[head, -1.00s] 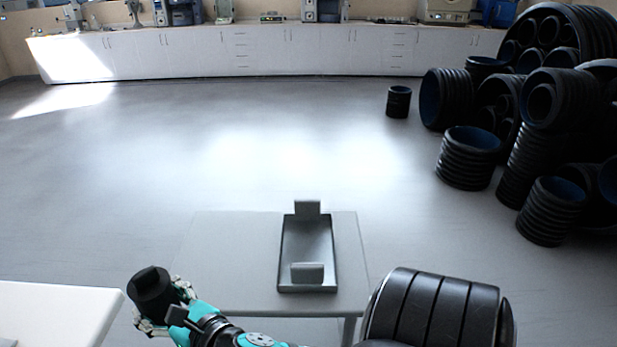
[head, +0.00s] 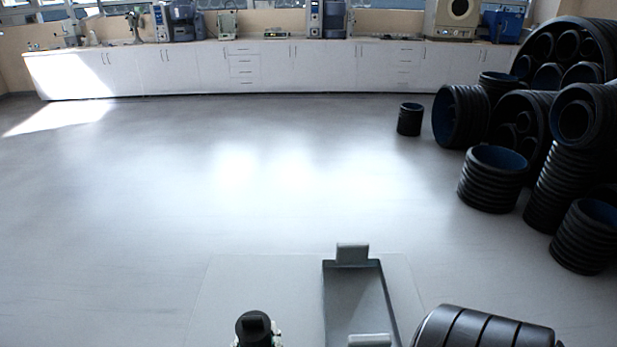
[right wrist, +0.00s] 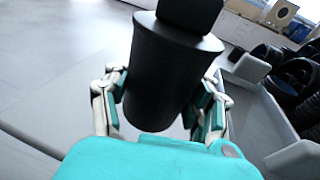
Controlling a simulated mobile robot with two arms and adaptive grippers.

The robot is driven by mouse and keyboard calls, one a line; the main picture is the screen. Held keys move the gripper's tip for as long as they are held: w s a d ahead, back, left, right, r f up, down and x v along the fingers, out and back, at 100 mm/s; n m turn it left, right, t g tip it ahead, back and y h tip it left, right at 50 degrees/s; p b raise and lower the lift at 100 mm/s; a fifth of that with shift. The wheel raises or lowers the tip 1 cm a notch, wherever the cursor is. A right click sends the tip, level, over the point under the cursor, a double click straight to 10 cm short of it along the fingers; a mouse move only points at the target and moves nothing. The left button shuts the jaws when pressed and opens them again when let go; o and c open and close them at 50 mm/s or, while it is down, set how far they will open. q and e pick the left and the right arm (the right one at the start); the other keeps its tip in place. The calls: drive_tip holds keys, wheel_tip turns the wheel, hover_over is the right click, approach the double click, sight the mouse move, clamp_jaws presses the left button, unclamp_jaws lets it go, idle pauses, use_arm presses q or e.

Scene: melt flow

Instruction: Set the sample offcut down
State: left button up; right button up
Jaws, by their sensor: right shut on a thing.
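The sample offcut, a dark cylinder with a smaller block-like top (head: 253,323), shows at the bottom of the head view. My right gripper (head: 257,342) is shut around it, mostly hidden below it. In the right wrist view the offcut (right wrist: 165,75) stands between the two teal and white fingers of my right gripper (right wrist: 160,108). It is in front of the grey table (head: 235,285), left of the tray. I cannot tell whether its underside touches anything. My left gripper is not in view.
A grey tray (head: 327,300) with upright end handles stands on the table, right of the offcut; its wall (right wrist: 258,105) shows in the right wrist view. Black ribbed pipes (head: 493,180) are stacked at the right. White cabinets (head: 200,70) line the back. The floor between is clear.

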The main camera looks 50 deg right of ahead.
drive_tip(key=shift+s+f+m+g+h, duration=0.3)
drive_tip(key=shift+s+f+m+h, duration=0.15)
drive_tip(key=shift+s+f, duration=0.2)
drive_tip(key=w+d, duration=0.1)
drive_tip(key=w, duration=0.1)
drive_tip(key=w+d, duration=0.1)
drive_tip(key=w, duration=0.1)
drive_tip(key=w+d, duration=0.1)
drive_tip(key=w, duration=0.1)
drive_tip(key=shift+w+d+f, duration=0.1)
drive_tip(key=shift+f, duration=0.1)
drive_tip(key=w+d, duration=0.1)
drive_tip(key=w, duration=0.1)
drive_tip(key=w+d, duration=0.1)
drive_tip(key=w, duration=0.2)
drive_tip(key=w+d+f, duration=0.1)
drive_tip(key=w+d, duration=0.1)
drive_tip(key=w, duration=0.1)
drive_tip(key=shift+w+d, duration=0.1)
drive_tip(key=shift+w, duration=0.1)
wheel_tip(320, 180, down, 4)
drive_tip(key=shift+r+b, duration=0.2)
drive_tip(key=shift+b, duration=0.3)
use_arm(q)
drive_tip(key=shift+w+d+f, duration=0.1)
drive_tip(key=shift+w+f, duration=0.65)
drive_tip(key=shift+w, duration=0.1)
use_arm(e)
drive_tip(key=shift+f, duration=0.1)
